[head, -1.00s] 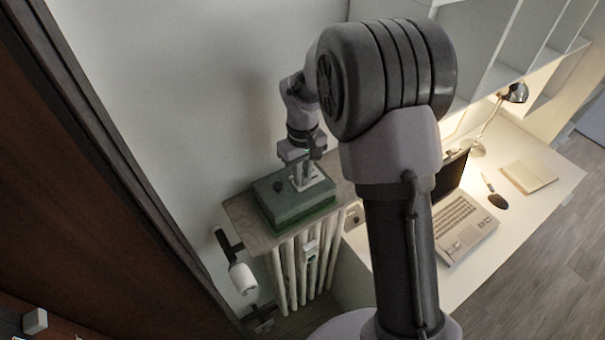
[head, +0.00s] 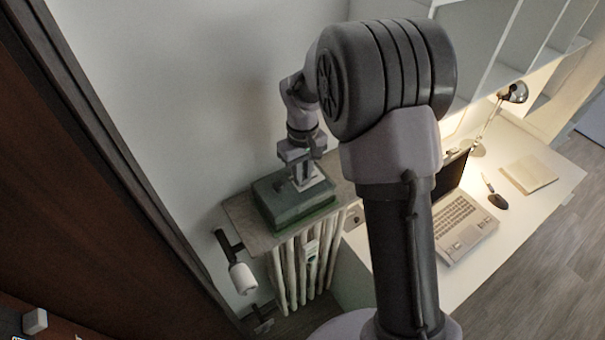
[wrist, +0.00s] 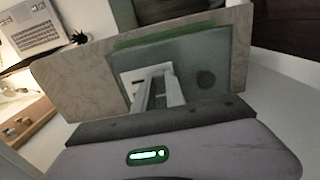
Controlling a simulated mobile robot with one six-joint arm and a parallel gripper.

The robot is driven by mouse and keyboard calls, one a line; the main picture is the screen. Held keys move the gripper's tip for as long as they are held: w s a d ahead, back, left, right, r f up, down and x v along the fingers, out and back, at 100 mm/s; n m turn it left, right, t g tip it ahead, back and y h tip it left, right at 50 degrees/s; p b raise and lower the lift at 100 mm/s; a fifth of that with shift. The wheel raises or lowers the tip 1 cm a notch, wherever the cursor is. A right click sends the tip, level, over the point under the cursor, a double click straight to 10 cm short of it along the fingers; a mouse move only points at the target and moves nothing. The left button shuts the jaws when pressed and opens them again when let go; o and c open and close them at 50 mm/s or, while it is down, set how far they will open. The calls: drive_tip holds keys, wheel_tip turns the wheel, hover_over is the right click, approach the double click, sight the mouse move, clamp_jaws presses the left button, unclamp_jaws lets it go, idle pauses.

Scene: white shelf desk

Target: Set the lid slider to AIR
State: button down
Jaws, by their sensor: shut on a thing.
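A green box (head: 275,212) with a flat lid sits on a stone-like shelf top. In the wrist view the lid (wrist: 195,60) carries a pale plate (wrist: 131,75) and a dark round knob (wrist: 206,79). My gripper (head: 303,184) points down onto the lid; in the wrist view its fingers (wrist: 157,88) reach the pale plate, left of the knob. The fingers are shut on a small part there, which I take to be the lid slider; the fingers mostly hide it. No AIR marking can be read.
The shelf top (head: 240,212) lies above a white radiator (head: 290,270), against the wall. A paper roll (head: 243,279) hangs at its left. A white desk (head: 520,205) with a laptop (head: 465,225) and lamp (head: 513,93) stands to the right.

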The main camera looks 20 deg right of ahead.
sight(316, 176)
drive_tip(key=shift+d, duration=0.1)
drive_tip(key=d, duration=0.1)
drive_tip(key=w+d, duration=0.1)
drive_tip(key=d, duration=0.2)
drive_tip(key=shift+w+p, duration=0.25)
drive_tip(key=shift+p, duration=0.15)
drive_tip(key=c, duration=1.8)
unclamp_jaws()
drive_tip(key=o, duration=0.4)
drive_tip(key=shift+o, duration=0.2)
drive_tip(key=shift+r, duration=0.1)
wheel_tip(316, 176, up, 17)
drive_tip(key=p, duration=0.1)
drive_tip(key=shift+r, duration=0.15)
